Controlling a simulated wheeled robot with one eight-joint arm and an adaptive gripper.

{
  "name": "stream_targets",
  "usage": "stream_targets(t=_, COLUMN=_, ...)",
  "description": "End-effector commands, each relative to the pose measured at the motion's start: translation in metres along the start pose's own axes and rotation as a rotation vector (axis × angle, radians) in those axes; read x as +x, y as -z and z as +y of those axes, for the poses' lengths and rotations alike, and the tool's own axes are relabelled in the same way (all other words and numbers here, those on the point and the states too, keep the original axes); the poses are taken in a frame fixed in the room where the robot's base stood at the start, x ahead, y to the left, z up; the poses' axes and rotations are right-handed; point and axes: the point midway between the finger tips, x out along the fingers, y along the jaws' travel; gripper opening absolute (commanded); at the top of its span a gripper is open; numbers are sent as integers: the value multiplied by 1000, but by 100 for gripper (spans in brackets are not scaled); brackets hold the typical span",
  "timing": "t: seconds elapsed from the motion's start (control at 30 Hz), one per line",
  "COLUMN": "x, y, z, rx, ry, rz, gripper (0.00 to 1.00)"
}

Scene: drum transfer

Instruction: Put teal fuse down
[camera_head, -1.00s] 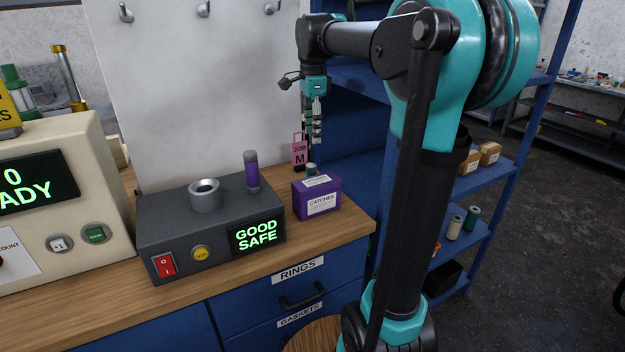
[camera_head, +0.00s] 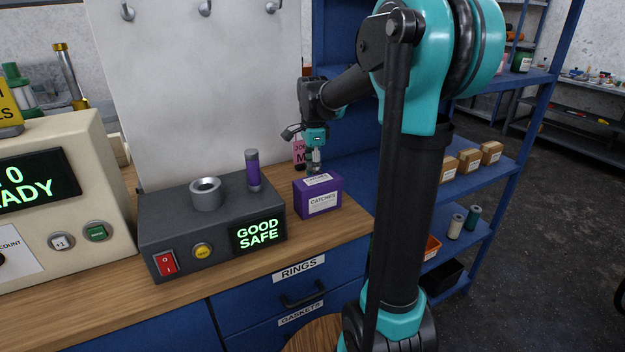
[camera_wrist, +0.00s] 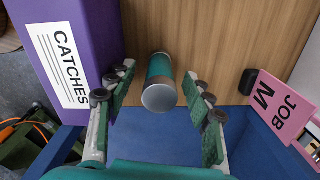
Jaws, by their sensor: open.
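The teal fuse (camera_wrist: 159,68) shows in the wrist view, with its silver end cap facing the camera. It appears to stand on the wooden bench top, beside the purple CATCHES box. My gripper (camera_head: 313,170) is low behind that box in the head view. Its fingers are open on either side of the fuse, with a visible gap on both sides. In the head view the box and my gripper hide the fuse.
The purple CATCHES box (camera_head: 318,196) stands close beside my gripper. A pink JOB M tag (camera_wrist: 285,105) is on the other side. A dark tester (camera_head: 180,225) reading GOOD SAFE holds a purple fuse (camera_head: 252,170) and an empty-looking metal socket (camera_head: 206,194).

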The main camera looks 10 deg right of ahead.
Motion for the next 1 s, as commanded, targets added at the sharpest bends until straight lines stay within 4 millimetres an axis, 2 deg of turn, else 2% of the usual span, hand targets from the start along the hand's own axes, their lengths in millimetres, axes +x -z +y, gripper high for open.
stream_targets(t=0.1, x=10, y=0, z=0, rx=0, ry=0, rz=0, gripper=52)
stream_targets(t=0.37, x=12, y=0, z=0, rx=0, ry=0, rz=0, gripper=52)
stream_targets(t=0.77, x=12, y=0, z=0, rx=0, ry=0, rz=0, gripper=2)
stream_targets(t=1.0, x=12, y=0, z=0, rx=0, ry=0, rz=0, gripper=0)
